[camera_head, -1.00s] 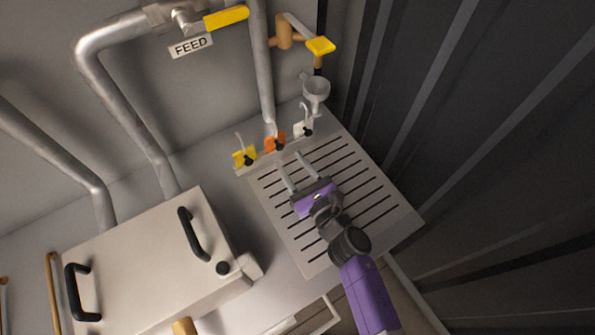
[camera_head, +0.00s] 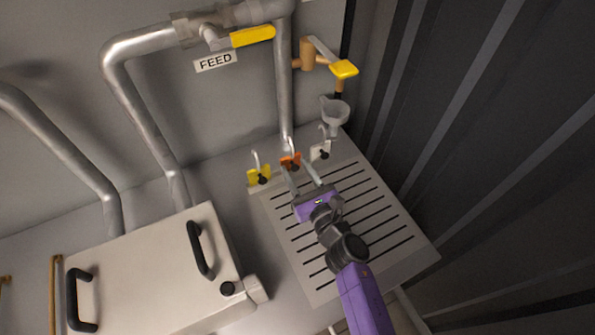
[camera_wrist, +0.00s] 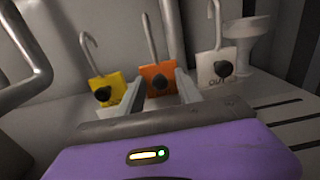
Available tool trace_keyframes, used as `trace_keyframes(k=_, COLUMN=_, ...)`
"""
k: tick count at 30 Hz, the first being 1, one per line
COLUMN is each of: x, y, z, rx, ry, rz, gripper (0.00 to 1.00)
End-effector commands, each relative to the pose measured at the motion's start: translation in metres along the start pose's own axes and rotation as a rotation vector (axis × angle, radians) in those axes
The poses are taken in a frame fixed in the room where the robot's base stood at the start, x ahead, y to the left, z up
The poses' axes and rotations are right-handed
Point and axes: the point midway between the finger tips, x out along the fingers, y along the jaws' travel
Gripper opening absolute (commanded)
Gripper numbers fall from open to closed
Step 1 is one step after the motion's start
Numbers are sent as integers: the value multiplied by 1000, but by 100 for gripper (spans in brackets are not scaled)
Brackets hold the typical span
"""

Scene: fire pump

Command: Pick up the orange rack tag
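The orange rack tag (camera_head: 290,161) stands at the back edge of the slotted tray, between a yellow tag (camera_head: 259,176) and a white tag (camera_head: 320,150). In the wrist view the fingers (camera_wrist: 160,92) lie either side of the tag's lower part. Whether they touch it cannot be told.
The slotted tray (camera_head: 400,252) is otherwise clear. A funnel (camera_head: 335,112) and a yellow-handled tap (camera_head: 343,69) stand behind the white tag. A vertical pipe (camera_head: 284,90) rises behind the orange tag. A box with black handles (camera_head: 150,270) stands at left, a ribbed dark wall (camera_head: 460,130) at right.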

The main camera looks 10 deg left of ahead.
Motion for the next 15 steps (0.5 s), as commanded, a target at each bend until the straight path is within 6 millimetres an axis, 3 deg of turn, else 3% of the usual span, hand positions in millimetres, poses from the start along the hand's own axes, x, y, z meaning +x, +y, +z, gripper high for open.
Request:
trace_keyframes(k=1, x=0, y=0, z=0, rx=0, ry=0, rz=0, gripper=30)
trace_keyframes(k=6, x=0, y=0, z=0, rx=0, ry=0, rz=0, gripper=0)
trace_keyframes(k=15, x=0, y=0, z=4, rx=0, ry=-1, rz=0, gripper=0)
